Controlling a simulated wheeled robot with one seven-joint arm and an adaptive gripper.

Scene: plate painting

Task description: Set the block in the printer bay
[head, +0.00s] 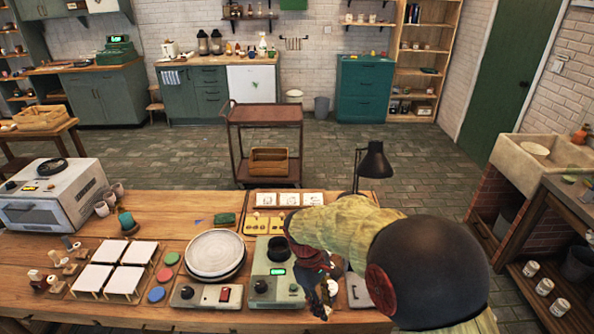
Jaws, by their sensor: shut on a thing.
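My gripper (325,290) points down over the front right of the wooden table, just right of a grey-green machine (262,290). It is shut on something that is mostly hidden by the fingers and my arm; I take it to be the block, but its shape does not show. The machine has a dark round recess at its top, a small lit green display and a black knob. It looks like the printer, but I cannot tell for sure where its bay is.
A stack of pale plates (214,253) stands left of the machine. White square stands (123,284) and coloured discs (157,294) lie further left. A white oven (54,198) is at the far left. A black lamp (374,162) rises behind my arm. Bare wood (165,206) shows at the back.

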